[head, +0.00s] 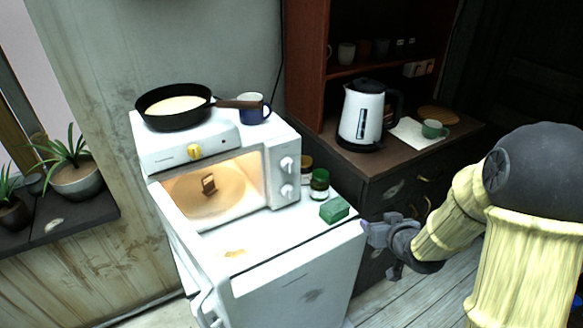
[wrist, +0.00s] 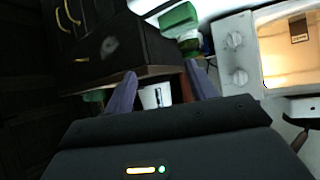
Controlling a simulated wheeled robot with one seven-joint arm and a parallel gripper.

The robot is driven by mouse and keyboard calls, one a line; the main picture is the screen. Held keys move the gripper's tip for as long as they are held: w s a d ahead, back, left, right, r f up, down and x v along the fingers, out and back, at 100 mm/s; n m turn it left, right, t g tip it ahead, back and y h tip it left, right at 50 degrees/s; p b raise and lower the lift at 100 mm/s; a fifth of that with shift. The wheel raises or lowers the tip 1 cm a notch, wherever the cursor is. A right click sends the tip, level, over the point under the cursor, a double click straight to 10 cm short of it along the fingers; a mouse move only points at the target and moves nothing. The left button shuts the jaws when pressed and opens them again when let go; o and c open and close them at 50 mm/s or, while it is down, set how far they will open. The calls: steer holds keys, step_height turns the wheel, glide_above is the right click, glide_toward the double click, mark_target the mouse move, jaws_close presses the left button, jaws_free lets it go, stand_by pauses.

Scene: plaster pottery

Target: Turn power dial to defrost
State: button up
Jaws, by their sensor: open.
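The white microwave (head: 268,150) stands on a white cabinet, its inside lit and a small brown item (head: 209,184) within. Two white dials are on its right-hand panel, an upper one (head: 286,164) and a lower one (head: 287,191). Their markings are too small to read, so I cannot tell which is power. Both dials also show in the wrist view, one (wrist: 235,40) above the other (wrist: 239,77), right of my fingers. My gripper (head: 376,234) is open and empty, to the right of and below the dials, apart from them. It also shows in the wrist view (wrist: 160,72).
A green sponge (head: 334,210) and a green-capped jar (head: 320,183) stand between the dials and my gripper. A pan (head: 175,108) and blue mug (head: 254,107) sit above the microwave. A kettle (head: 364,115) stands on the brown cabinet at right.

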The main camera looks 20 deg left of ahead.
mark_target(289, 165)
steer(key=a+r+n+y+p, duration=0.1)
steer(key=a+r+n+y, duration=0.1)
steer(key=a+y, duration=0.7)
steer(key=a+n, duration=0.1)
steer(key=a, duration=0.2)
steer(key=shift+a+r+t, duration=0.3)
steer(key=shift+r+t, duration=0.1)
steer(key=shift+s, duration=0.15)
steer(key=p+x, duration=0.5)
steer(key=x, duration=1.2)
steer(key=shift+a+r, duration=0.2)
steer(key=c, duration=1)
